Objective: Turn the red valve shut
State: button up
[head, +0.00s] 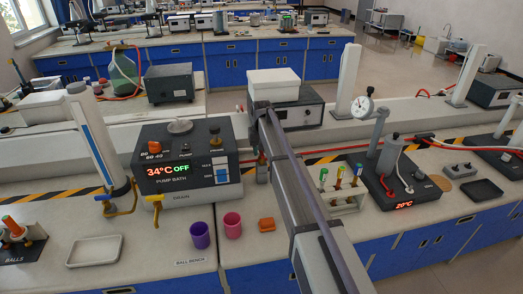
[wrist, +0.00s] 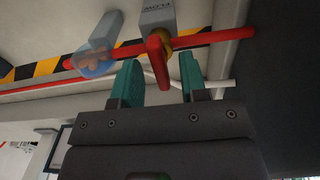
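In the wrist view the red valve handle (wrist: 157,48) sits on a red pipe (wrist: 216,37), with a yellow ring beside it and a grey block marked FLOW (wrist: 157,14) above. The handle's near end points towards me. My gripper (wrist: 161,70) is open, its two teal fingers apart on either side of the handle's line. Nothing is gripped; I cannot tell how deep the handle reaches between the fingertips. In the head view my arm covers the valve and the gripper.
A clear blue-tinted part (wrist: 96,62) stands beside the pipe. In the head view the pump bath (head: 186,160) is left of my arm and a tube rack (head: 338,202) is right. Purple (head: 199,235) and pink (head: 232,225) cups stand in front on the bench.

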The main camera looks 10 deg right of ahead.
notch_tip(320, 180, up, 11)
jog(key=p, duration=1)
jog(key=shift+f+p, duration=0.15)
jog(key=shift+p, duration=0.15)
jog(key=s+f+b, duration=0.2)
jog(key=s, duration=3.6)
jog(key=shift+f+b, duration=0.3)
jog(key=shift+b, duration=0.05)
